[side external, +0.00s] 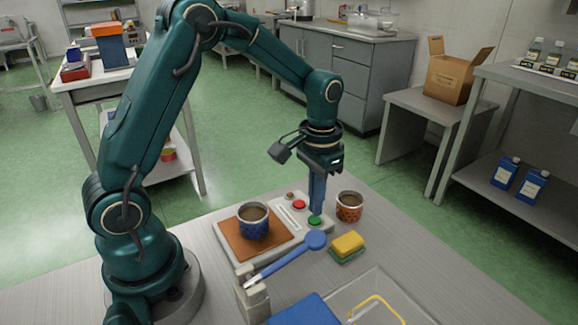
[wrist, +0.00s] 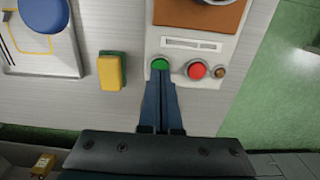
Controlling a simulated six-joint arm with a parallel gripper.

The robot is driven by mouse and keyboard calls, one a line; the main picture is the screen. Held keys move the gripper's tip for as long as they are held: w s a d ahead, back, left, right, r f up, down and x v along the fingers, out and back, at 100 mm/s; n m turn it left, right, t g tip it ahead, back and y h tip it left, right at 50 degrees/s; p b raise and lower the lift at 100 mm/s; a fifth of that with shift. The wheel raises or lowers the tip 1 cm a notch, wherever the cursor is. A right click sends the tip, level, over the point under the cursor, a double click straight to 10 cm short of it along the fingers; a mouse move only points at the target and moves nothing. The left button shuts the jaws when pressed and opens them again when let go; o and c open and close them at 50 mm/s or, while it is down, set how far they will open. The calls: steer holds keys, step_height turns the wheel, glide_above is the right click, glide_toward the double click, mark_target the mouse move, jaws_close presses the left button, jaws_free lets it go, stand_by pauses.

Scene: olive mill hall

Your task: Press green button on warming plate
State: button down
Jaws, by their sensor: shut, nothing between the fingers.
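The warming plate (side external: 223,235) is a pale flat unit with a brown heating pad, and a blue mug (side external: 253,224) stands on the pad. Its green button (side external: 315,221) is at the front right corner of the panel, and it also shows in the wrist view (wrist: 160,63). A red button (side external: 299,204) and a small brown knob (side external: 290,195) are beside it. My gripper (side external: 316,211) is shut and empty, pointing down with its fingertips (wrist: 161,73) right at the green button. I cannot tell whether they touch it or whether it is pressed down.
A patterned cup (side external: 348,207) stands close to the right of my gripper. A clear tray (side external: 415,308) is at the front edge. Bare table shows at the right (side external: 420,235).

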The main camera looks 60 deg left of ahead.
mark_target(315, 219)
steer(key=shift+f, duration=0.9)
steer(key=shift+r, duration=3.05)
